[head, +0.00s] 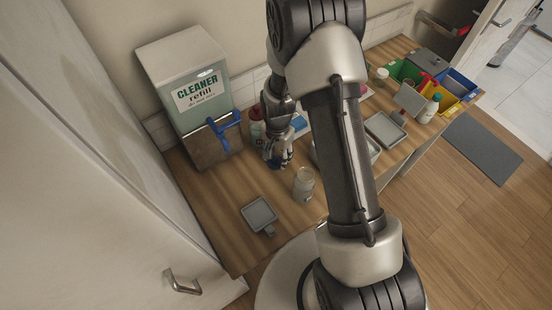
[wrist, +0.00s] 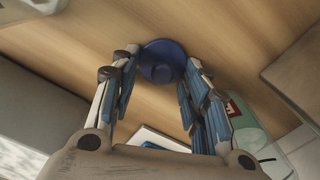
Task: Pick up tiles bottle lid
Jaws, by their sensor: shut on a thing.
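A round dark blue lid (wrist: 161,60) sits between my fingertips in the wrist view, with wood behind it. My gripper (head: 278,160) is shut on this lid, above the wooden counter. In the head view I cannot make the lid out clearly from the gripper. A clear bottle (head: 304,186) stands upright on the counter, just right of and nearer than my gripper. A bottle with a red label (head: 257,130) stands behind my gripper; a pale bottle with a red mark also shows at the right of the wrist view (wrist: 250,130).
A large cleaner refill dispenser (head: 190,120) with a blue tap stands at the left. A small grey tray (head: 259,214) lies at the counter front. Several coloured bins (head: 455,84) and a grey tray (head: 386,130) are to the right. Counter around the small tray is bare.

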